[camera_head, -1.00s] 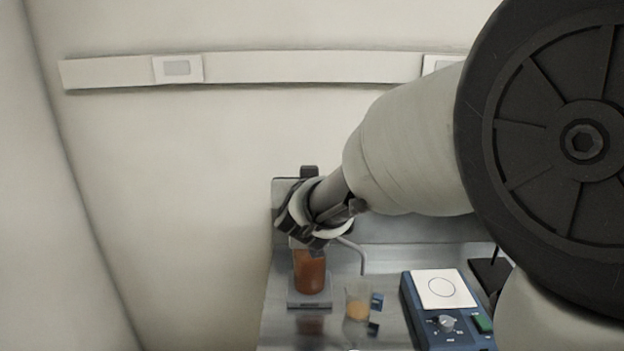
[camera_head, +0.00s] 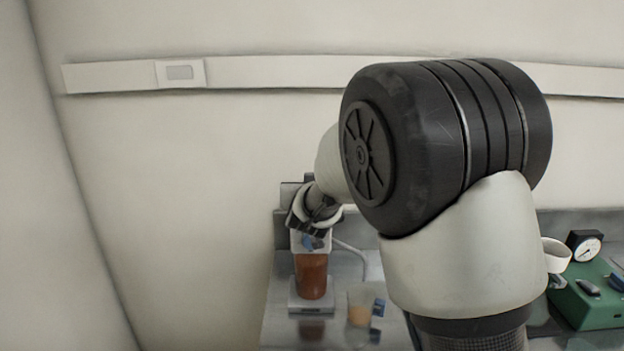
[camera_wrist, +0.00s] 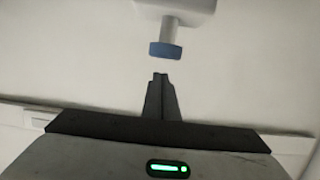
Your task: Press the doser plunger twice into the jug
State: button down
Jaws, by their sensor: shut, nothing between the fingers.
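The doser is a bottle of brown-orange liquid (camera_head: 311,276) with a white top and a spout tube curving to the right. A blue knob (camera_head: 311,243) shows at its top. In the wrist view a blue knob on a white stem (camera_wrist: 165,50) hangs from a white body. My gripper (camera_wrist: 160,76) is shut and empty, its fingertips just short of the knob in that picture; I cannot tell the true gap. In the head view my gripper (camera_head: 316,220) is above the doser, its fingertips hard to make out. The clear jug (camera_head: 360,308) holds some orange liquid, right of the doser.
The doser stands on a small grey base on the steel bench (camera_head: 283,330). A green device (camera_head: 590,300) with a dial gauge (camera_head: 585,246) and a white cup (camera_head: 556,255) are at right. My arm hides the bench middle.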

jog(key=shift+f, duration=0.95)
